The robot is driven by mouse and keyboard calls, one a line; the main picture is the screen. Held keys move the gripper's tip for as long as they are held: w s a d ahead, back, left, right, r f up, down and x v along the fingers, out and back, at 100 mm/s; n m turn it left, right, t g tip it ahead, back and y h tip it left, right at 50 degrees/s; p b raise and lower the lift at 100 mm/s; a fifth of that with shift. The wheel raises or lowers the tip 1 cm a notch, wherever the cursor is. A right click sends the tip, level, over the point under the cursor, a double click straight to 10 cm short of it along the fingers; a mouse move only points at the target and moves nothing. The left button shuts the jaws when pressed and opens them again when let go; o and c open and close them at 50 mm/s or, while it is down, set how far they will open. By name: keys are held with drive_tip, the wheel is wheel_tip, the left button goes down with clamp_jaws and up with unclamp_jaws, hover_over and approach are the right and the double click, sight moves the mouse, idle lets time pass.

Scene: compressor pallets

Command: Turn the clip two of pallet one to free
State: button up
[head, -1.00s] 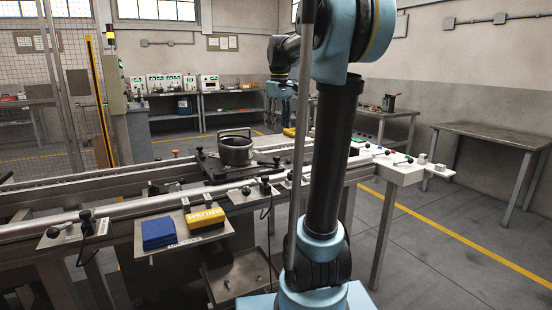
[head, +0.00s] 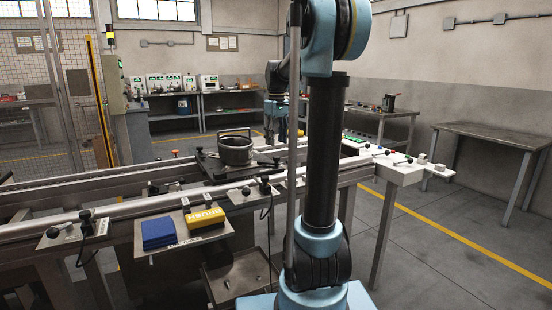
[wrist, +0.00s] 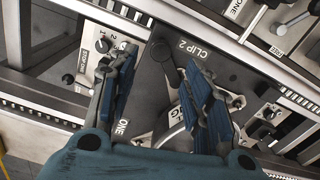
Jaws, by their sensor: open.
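Pallet one is a dark plate (wrist: 222,72) marked "CLIP 2" and "ONE" in the wrist view. In the head view the dark pallet (head: 212,172) rests on the conveyor and bears a dark round pot-like part (head: 236,151). My gripper (wrist: 160,62) is open over the plate, its two blue-padded fingers apart, with nothing held between them. A round dark feature shows between the fingertips, left of the "CLIP 2" lettering. The fingers hide part of the plate and of a pale curved piece. The clip's setting is not readable.
Conveyor rails run along both sides of the pallet. A switch panel (wrist: 100,52) lies left of the gripper, and levers and knobs stand at the right. A tray (head: 148,250) in front holds blue (head: 158,232) and yellow (head: 205,218) items.

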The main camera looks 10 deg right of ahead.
sight(277, 157)
wheel_tip(277, 157, down, 8)
drive_tip(key=shift+r, duration=0.1)
idle(0.4)
clamp_jaws()
drive_tip(key=shift+d, duration=0.1)
